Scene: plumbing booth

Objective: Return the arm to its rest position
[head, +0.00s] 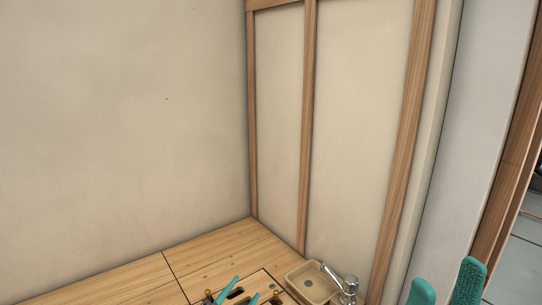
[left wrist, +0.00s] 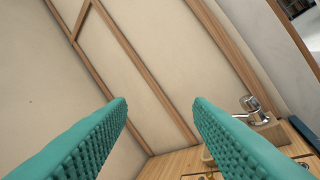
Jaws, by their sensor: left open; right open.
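My left gripper (left wrist: 160,98) shows close up in the left wrist view. Its two teal ribbed fingers are wide apart, with nothing between them, above the level of the wooden worktop (left wrist: 170,167). Through the gap I see the wall with wooden studs. In the head view, a pair of teal fingertips, which I take to be my right gripper (head: 445,275), shows at the bottom right edge. These tips stand apart and look empty. The arms themselves are out of the head view.
The worktop (head: 215,252) fills the bottom of the head view, up to the wall corner. A beige basin (head: 313,287) with a chrome faucet (head: 345,285) stands near the studded wall. The faucet is beyond the left gripper's right finger (left wrist: 250,103).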

